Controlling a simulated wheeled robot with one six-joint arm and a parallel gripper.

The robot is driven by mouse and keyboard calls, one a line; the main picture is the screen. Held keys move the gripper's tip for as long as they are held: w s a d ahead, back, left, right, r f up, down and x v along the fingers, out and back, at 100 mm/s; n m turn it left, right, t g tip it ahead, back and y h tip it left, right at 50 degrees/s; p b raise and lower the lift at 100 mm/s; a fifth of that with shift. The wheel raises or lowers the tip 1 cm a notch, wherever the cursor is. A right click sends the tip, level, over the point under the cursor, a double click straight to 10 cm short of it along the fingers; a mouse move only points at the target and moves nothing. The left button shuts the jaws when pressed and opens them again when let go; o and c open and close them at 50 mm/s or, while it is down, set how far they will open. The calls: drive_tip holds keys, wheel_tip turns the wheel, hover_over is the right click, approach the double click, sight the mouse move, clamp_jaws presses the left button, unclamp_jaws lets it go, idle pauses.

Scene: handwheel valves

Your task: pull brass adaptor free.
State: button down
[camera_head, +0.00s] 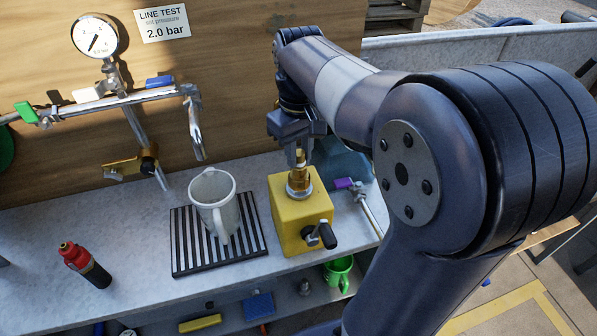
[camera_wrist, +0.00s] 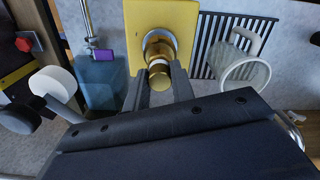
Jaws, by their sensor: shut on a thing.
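The brass adaptor (camera_head: 299,168) stands upright on top of a yellow block (camera_head: 292,221) with a black lever on its front. A silver collar (camera_head: 299,187) surrounds the adaptor's base. My gripper (camera_head: 298,160) comes down from above and is shut on the adaptor. In the wrist view, the adaptor (camera_wrist: 158,78) shows between the two fingers of my gripper (camera_wrist: 160,80), with the collar around its far end. The fingers hide part of its sides.
A white mug (camera_head: 214,205) stands on a slatted drip tray (camera_head: 186,262) left of the block. A red and black bottle (camera_head: 84,264) is at the left. A pipe with a gauge (camera_head: 95,36) stands behind. A purple-handled tap (camera_head: 345,184) and blue container (camera_wrist: 104,82) are close beside the block.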

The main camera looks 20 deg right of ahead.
drive_tip(key=shift+r, duration=0.3)
wheel_tip(320, 180, up, 9)
drive_tip(key=p, duration=0.9)
idle(0.3)
